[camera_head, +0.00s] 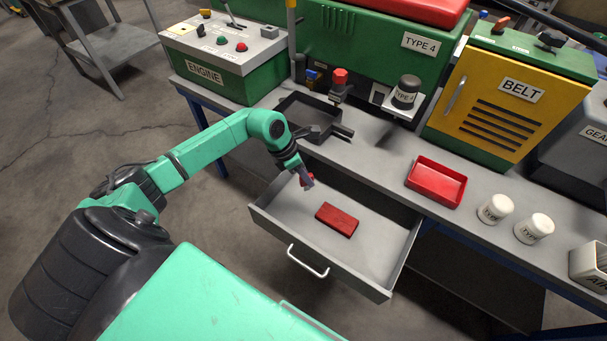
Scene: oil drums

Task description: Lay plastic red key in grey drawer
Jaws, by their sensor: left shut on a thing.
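The grey drawer (375,268) is pulled out from the bench, open at the top, with a pale handle on its front. My left gripper (308,184) is over the drawer's back left part. It is shut on a small red thing, taken to be the red key (306,178); the fingers hide much of it. I cannot tell whether the key touches the drawer floor. A red block (337,220) lies flat on the drawer floor, to the right of and nearer than the gripper. My right gripper is not in view.
On the grey bench, a dark tray (322,128) stands behind the drawer and a red tray (436,182) to its right. Two white TYPE containers (495,209) stand further right. The green ENGINE box (240,80) and yellow BELT cabinet (510,100) stand behind. The drawer's front right floor is clear.

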